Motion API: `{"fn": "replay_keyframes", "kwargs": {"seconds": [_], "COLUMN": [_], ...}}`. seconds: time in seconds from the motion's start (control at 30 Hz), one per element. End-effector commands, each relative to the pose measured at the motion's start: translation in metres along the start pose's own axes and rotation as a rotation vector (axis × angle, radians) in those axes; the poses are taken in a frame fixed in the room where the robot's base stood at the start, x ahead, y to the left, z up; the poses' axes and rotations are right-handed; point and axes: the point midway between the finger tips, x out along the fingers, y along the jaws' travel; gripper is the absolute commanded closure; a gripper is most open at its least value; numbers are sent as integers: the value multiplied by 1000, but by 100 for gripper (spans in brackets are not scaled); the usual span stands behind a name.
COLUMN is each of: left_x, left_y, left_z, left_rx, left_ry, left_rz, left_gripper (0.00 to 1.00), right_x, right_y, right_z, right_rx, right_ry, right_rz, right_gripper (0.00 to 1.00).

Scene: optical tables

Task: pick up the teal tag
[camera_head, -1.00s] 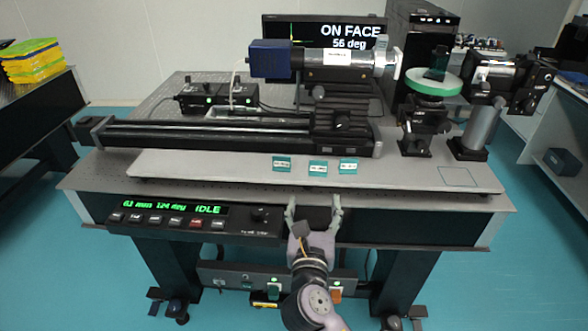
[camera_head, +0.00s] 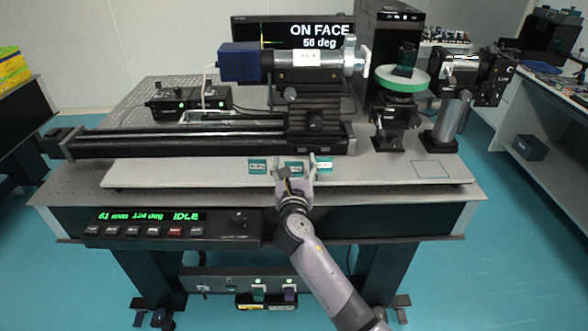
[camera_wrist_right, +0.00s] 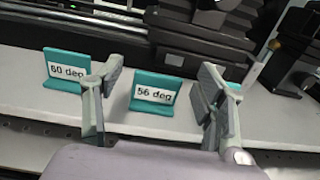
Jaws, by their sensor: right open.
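Three teal tags with white labels stand in a row near the front of the grey plate. In the head view they are the left tag (camera_head: 257,166), the middle tag (camera_head: 293,168) and the right tag (camera_head: 323,163). In the right wrist view the left tag (camera_wrist_right: 66,70) reads "60 deg" and the middle tag (camera_wrist_right: 156,93) reads "56 deg". The right tag is mostly hidden behind a finger there. My right gripper (camera_head: 295,172) is open, with its fingers either side of the middle tag (camera_wrist_right: 160,82); I see no contact. My left gripper is not in view.
A long black rail (camera_head: 190,142) with a carriage lies behind the tags. A green-rimmed round stage (camera_head: 402,80) stands at the back right. A monitor (camera_head: 300,36) reads "ON FACE 56 deg". The plate right of the tags is clear up to an outlined square (camera_head: 430,169).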

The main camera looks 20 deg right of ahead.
Motion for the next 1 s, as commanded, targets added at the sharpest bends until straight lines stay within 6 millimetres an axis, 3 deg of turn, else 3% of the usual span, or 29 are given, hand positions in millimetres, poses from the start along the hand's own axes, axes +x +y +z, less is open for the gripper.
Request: {"fn": "replay_keyframes", "kwargs": {"seconds": [0.13, 0.37, 1.0], "left_x": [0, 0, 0], "left_y": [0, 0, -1], "left_z": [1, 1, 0], "left_rx": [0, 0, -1], "left_ry": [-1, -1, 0], "left_rz": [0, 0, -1], "left_gripper": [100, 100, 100], "right_x": [13, 15, 14], "right_y": [1, 1, 1], "right_z": [0, 0, 0], "right_rx": [1, 0, 0], "right_ry": [0, 0, 0], "right_rz": [1, 1, 1], "right_gripper": [35, 35, 76]}}
